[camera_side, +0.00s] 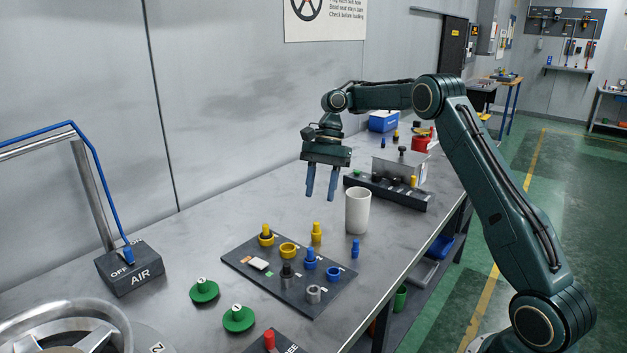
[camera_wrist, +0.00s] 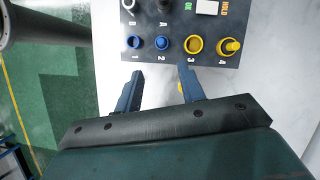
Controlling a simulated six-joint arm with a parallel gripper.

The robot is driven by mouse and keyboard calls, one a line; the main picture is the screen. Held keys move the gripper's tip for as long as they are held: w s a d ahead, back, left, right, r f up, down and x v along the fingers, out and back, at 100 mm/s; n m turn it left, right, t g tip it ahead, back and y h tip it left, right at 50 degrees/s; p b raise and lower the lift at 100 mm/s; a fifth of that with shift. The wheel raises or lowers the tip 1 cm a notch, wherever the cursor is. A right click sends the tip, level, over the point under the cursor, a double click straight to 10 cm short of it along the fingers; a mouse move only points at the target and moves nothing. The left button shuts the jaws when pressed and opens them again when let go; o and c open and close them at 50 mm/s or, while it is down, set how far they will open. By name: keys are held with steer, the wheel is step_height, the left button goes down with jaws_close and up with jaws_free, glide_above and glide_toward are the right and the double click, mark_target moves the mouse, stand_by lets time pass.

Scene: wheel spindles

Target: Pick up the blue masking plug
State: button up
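A small blue plug (camera_side: 355,248) stands upright on the bench beside the dark numbered board (camera_side: 262,283). A second blue plug (camera_side: 310,259) sits in a blue ring at position 2 on the board; it also shows in the wrist view (camera_wrist: 163,44). An empty blue ring (camera_side: 333,273) is at position 1, also in the wrist view (camera_wrist: 133,42). My gripper (camera_side: 321,196) is open and empty, pointing down, high above the bench and behind the board. In the wrist view my fingers (camera_wrist: 161,76) are apart; the loose blue plug cannot be made out there, perhaps behind a finger.
A white cup (camera_side: 357,211) stands close to the gripper, before a dark rack (camera_side: 386,192). A loose yellow plug (camera_side: 316,232) stands behind the board, partly showing between my fingers in the wrist view (camera_wrist: 181,87). Green discs (camera_side: 238,319) lie at front left.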

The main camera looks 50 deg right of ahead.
steer(key=shift+a+f, duration=0.1)
steer(key=shift+f, duration=0.1)
glide_above(311, 248)
steer(key=d, duration=0.2)
step_height(311, 248, down, 8)
steer(key=shift+w+d+r, duration=0.15)
steer(key=shift+w+d, duration=0.05)
steer(key=shift+w, duration=0.1)
stand_by(0.6)
steer(key=shift+x, duration=2.6)
steer(key=shift+w, duration=0.1)
jaws_close()
